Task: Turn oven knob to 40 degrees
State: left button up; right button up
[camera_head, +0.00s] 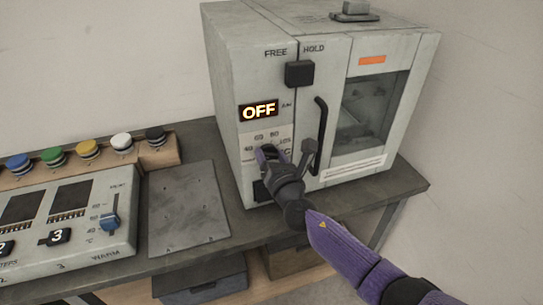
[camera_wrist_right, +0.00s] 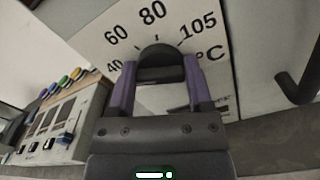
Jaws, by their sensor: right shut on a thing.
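The oven (camera_head: 228,90) is a grey box on the bench, with a display (camera_head: 259,111) that reads OFF. Its temperature dial plate (camera_wrist_right: 117,35) shows 40, 60, 80 and 105 °C in the right wrist view. The black oven knob (camera_wrist_right: 155,58) sits at the middle of that scale. My right gripper (camera_wrist_right: 158,82) is shut on the knob, one purple finger on each side. In the head view my right gripper (camera_head: 268,154) covers most of the knob and part of the dial. The knob's pointer mark cannot be made out. My left gripper is not in view.
The oven door has a black handle (camera_head: 318,135) close to the right of my gripper. A black FREE/HOLD latch (camera_head: 299,73) is above. A control panel (camera_head: 70,235) and several coloured buttons (camera_head: 88,149) are at the left. A flat grey plate (camera_head: 186,205) lies between.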

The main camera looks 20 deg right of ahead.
jog(key=shift+f, duration=0.1)
jog(key=o, duration=1.3)
jog(key=shift+s, duration=0.3)
jog(key=s+p, duration=0.2)
jog(key=s, duration=0.7)
jog(key=shift+s+d, duration=0.15)
jog(key=shift+s, duration=0.05)
